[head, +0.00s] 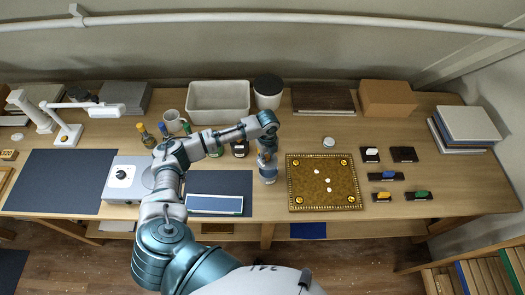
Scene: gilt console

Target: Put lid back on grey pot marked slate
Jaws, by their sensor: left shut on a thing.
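My left gripper (268,177) points down over the table, just left of the gilt board. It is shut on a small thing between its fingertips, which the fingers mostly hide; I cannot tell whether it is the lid. I cannot pick out a grey pot marked slate with certainty, and no such label is readable. A small dark jar (240,149) stands just left of the gripper, partly behind my forearm. A small pale round thing (328,141) lies above the gilt board. My right gripper is not in view.
The gilt board (322,198) bears small white pieces. Several black holders (418,196) sit to its right. A pale bin (219,97) and a white canister with a dark top (268,88) stand at the back. Bottles (148,137) stand left. The table's front right is clear.

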